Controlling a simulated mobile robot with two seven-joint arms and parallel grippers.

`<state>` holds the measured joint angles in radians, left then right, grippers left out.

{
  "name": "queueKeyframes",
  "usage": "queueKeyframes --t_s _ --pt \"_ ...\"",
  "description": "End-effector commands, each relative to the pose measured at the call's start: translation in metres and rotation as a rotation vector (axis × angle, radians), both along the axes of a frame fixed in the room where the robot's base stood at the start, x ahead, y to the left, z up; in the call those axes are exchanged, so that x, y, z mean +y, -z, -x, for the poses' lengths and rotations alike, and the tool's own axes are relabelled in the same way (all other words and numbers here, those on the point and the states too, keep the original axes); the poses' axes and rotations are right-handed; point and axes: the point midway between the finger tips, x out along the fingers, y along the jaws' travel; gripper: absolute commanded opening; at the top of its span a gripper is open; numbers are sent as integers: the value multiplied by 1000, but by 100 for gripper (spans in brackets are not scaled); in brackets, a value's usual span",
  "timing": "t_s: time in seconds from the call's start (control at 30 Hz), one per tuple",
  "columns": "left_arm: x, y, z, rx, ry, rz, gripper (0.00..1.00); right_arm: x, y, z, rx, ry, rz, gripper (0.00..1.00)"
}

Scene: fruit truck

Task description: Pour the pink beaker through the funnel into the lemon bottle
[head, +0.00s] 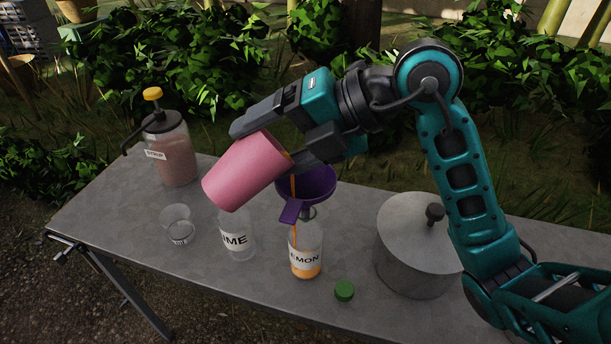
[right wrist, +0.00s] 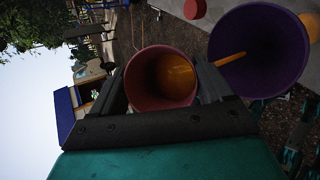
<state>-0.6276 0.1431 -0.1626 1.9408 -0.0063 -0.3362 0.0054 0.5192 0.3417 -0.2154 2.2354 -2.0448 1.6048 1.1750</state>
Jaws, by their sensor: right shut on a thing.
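My right gripper (head: 277,145) is shut on the pink beaker (head: 243,172) and holds it tilted above the table. Orange liquid runs from the beaker's lip down into the purple funnel (head: 314,184). The funnel sits in the neck of the lemon bottle (head: 306,250), which stands upright with orange liquid in its lower part. A thin orange stream shows inside the bottle. In the right wrist view, orange liquid shows inside the pink beaker (right wrist: 140,92), and a stream crosses the purple funnel (right wrist: 238,85). My left gripper is not in view.
The lime bottle (head: 237,238) stands just left of the lemon bottle. A clear cup (head: 177,225) and a syrup jar (head: 174,160) are further left. A lidded metal pot (head: 405,262) stands to the right on the grey table (head: 215,285).

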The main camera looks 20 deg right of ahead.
Motion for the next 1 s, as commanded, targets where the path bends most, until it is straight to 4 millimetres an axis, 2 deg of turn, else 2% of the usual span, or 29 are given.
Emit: queueKeyframes --t_s 1.0 --pt "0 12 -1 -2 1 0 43 -2 -2 0 14 -2 -92 41"
